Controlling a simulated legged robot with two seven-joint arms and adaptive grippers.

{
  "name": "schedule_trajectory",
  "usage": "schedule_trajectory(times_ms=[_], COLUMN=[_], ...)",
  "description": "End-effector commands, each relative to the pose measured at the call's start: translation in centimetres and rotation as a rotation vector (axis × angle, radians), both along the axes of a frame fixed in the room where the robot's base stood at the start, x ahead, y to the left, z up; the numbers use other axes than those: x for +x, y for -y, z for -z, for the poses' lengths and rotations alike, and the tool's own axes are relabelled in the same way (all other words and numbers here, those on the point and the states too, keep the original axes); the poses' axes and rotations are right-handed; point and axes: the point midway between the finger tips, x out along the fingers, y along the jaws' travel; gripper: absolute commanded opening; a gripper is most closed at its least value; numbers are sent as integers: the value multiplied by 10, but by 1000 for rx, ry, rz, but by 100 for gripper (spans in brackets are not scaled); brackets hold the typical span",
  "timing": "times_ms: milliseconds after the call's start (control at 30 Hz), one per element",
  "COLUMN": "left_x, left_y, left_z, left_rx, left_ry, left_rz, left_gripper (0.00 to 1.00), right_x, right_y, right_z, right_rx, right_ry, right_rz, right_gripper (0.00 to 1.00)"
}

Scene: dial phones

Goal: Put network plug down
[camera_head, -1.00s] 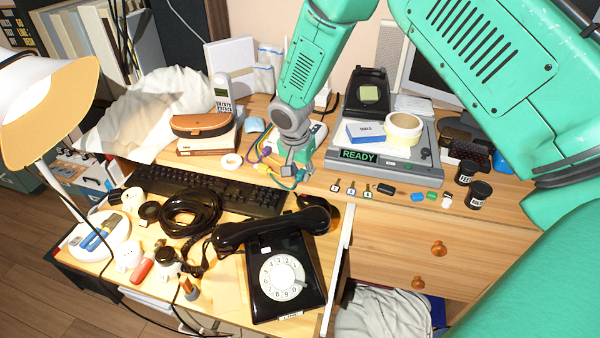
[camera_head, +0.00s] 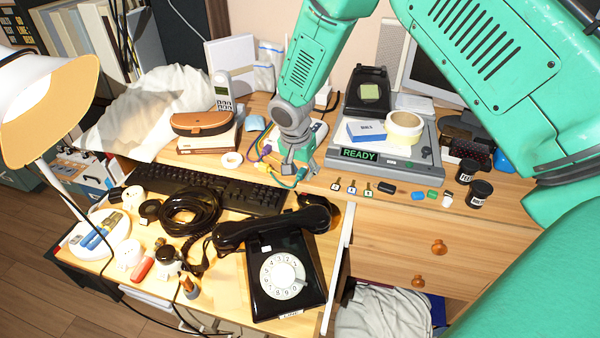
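My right gripper (camera_head: 290,172) points down at the back edge of the pulled-out desk section, just right of the black keyboard (camera_head: 205,190). Its fingers are small and partly hidden by its own body, so I cannot tell whether they are open or shut. Thin coloured cables (camera_head: 266,168), purple, yellow and green, run beside and behind the fingertips. I cannot make out a network plug; it may be hidden at the fingers or among the cables. My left gripper is out of view.
A black dial phone (camera_head: 285,275) stands in front of the gripper, with a coiled black cable (camera_head: 190,213) to its left. A grey device reading READY (camera_head: 385,160) is to the right. Several small tagged items (camera_head: 352,188) lie along the desk edge.

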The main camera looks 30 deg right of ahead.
Motion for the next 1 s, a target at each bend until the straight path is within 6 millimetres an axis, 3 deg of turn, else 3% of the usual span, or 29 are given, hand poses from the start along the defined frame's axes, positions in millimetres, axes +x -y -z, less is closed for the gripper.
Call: schedule_trajectory(times_ms=[300,500,700,1000], left_x=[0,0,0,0], left_y=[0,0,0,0], left_z=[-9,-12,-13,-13], left_rx=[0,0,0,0], left_ry=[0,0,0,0], left_rz=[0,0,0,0], left_gripper=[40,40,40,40], right_x=[-4,-7,-8,-8], right_y=[-12,-18,-20,-20], right_z=[-72,-104,-115,-116], right_rx=[-2,-1,-1,-1], right_ry=[9,8,6,6], right_rz=[-1,-1,-2,-1], right_gripper=[36,36,36,36])
